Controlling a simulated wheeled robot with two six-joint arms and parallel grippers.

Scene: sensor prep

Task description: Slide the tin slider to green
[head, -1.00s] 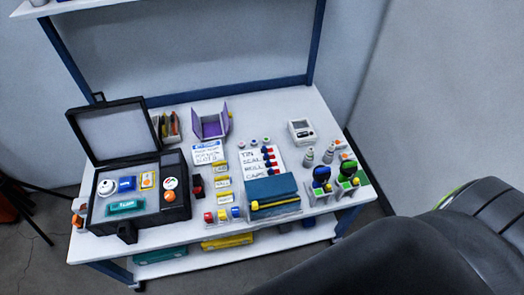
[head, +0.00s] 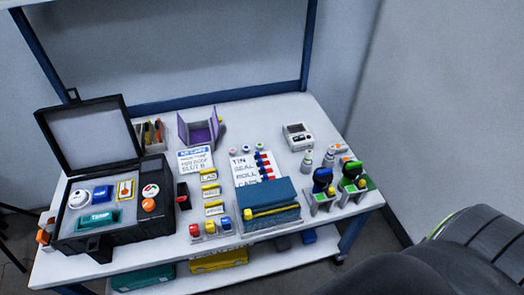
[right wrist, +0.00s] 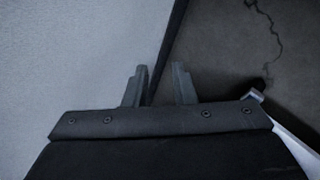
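A white board (head: 244,172) on the bench carries the written rows TIN, SEAL, ROLL and a last row that looks like CAPS. Small red and blue sliders run down its right edge. The tin slider (head: 260,154) is the top one, beside the word TIN. It looks red and blue; its exact setting is too small to tell, and I cannot make out a green mark. My right gripper (right wrist: 159,82) is open and empty in the right wrist view, facing wall and floor, away from the board. My left gripper is not in view.
A blue box (head: 270,196) stands in front of the board. An open black case (head: 108,237) is at left, a purple holder (head: 199,131) behind. Scanner-like tools in stands (head: 323,196) and a white device (head: 298,136) are at right. The bench's back right is fairly clear.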

